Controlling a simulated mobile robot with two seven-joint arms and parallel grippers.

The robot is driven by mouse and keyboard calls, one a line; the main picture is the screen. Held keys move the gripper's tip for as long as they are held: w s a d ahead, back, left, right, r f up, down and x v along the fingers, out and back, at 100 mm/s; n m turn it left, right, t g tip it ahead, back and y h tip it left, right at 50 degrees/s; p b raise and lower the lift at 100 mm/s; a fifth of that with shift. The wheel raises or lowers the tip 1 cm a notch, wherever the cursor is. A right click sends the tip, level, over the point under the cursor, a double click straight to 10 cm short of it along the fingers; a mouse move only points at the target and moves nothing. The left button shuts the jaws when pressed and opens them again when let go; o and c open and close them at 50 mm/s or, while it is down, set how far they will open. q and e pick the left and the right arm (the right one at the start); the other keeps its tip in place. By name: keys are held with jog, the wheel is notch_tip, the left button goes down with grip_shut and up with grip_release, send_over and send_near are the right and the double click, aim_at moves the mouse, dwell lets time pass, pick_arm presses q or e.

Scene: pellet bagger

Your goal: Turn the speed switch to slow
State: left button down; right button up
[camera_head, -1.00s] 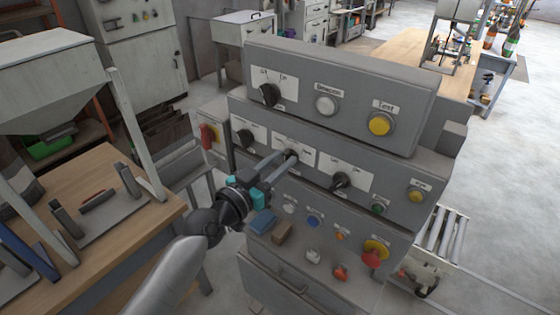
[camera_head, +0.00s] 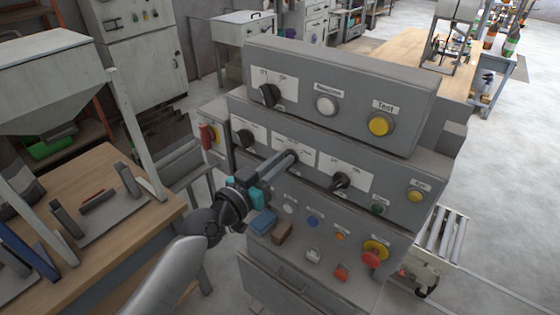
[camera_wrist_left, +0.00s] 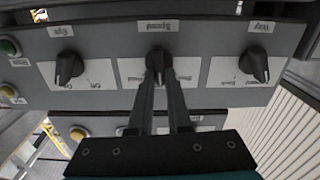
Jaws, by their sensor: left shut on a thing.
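The speed switch (camera_wrist_left: 158,60) is a black knob on a white plate, in the middle of a row of three knobs. Its label "Speed" appears upside down in the left wrist view. My left gripper (camera_wrist_left: 159,80) is shut on this knob, one finger on each side. In the head view the left gripper (camera_head: 291,157) reaches the panel's middle row from the lower left, and its fingers hide most of the knob. Which mark the knob points at cannot be told. My right gripper is not in view.
The Way knob (camera_wrist_left: 254,64) and another black knob (camera_wrist_left: 69,68) flank the switch. A round yellow Test button (camera_head: 380,124) sits above. Lower on the panel are a red-topped yellow button (camera_head: 374,253) and small blocks. A wooden table (camera_head: 110,222) stands left.

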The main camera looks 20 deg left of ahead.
pick_arm(q)
jog(key=shift+w+a+f+n+p, duration=0.1)
jog(key=shift+a+n, duration=0.05)
jog(key=shift+n, duration=1.4)
jog(key=shift+w+a+n+p, duration=0.1)
jog(key=shift+n+p, duration=0.05)
jog(key=shift+n, duration=1.35)
jog(key=shift+a+f+n+p, duration=0.1)
jog(key=shift+a+n, duration=0.05)
jog(key=shift+n, duration=1.4)
jog(key=c, duration=0.9)
grip_release()
jog(key=shift+o, duration=0.2)
jog(key=shift+s, duration=0.1)
jog(key=b+v, duration=0.3)
jog(key=v, duration=1.2)
